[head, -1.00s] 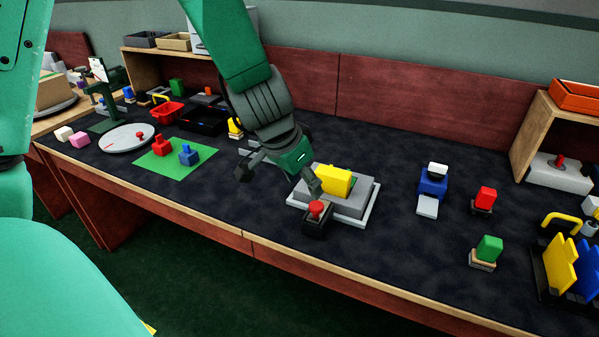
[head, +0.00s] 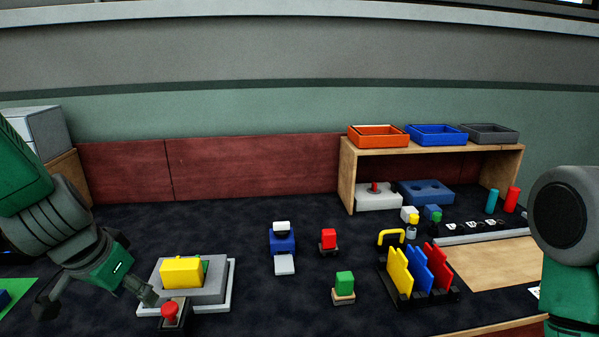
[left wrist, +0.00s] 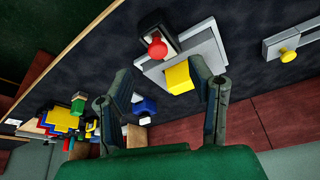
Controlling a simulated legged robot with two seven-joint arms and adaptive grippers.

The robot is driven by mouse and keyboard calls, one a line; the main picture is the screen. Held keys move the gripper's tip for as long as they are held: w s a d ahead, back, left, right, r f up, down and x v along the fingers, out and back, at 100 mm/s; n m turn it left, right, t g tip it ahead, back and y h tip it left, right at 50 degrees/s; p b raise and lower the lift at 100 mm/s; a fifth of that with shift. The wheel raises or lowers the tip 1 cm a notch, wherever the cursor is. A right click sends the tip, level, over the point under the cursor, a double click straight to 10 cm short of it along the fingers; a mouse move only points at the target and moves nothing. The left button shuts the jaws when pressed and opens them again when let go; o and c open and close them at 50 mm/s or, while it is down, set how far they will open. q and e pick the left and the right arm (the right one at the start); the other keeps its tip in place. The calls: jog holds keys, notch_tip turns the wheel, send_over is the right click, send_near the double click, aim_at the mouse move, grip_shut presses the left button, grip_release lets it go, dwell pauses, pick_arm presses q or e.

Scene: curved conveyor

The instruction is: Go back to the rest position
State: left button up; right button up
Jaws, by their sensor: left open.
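My left gripper (head: 98,300) is open and empty at the lower left of the head view. It hangs beside a grey stepped base (head: 212,288) with a yellow block (head: 181,272) on it. A dark box with a red knob (head: 170,310) stands at the front of that base, close to one fingertip. In the left wrist view the open fingers (left wrist: 160,68) frame empty space, with the red knob (left wrist: 157,48) and yellow block (left wrist: 178,78) beyond. Whether a finger touches the box is unclear. My right arm shows at the right edge, but its gripper is hidden.
A blue device (head: 283,243), a red block (head: 328,238) and a green block (head: 344,283) stand mid-table. A rack of coloured plates (head: 420,270) and a wooden shelf (head: 440,149) with trays stand at the right. The dark table between them has clear patches.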

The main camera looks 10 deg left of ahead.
pick_arm(q)
jog(key=s+a+f+g+y, duration=0.1)
jog(key=s+f, duration=0.3)
jog(key=f, duration=0.5)
jog(key=s+f+g+y, duration=0.1)
jog(key=s+f+g, duration=0.1)
jog(key=s+f, duration=0.45)
jog(key=s+d+f+n+h, duration=0.1)
jog(key=s+d+f, duration=0.4)
jog(key=s+f, duration=0.6)
jog(key=shift+f+g+h, duration=0.3)
jog(key=shift+f, duration=0.35)
jog(key=shift+w+d, duration=0.1)
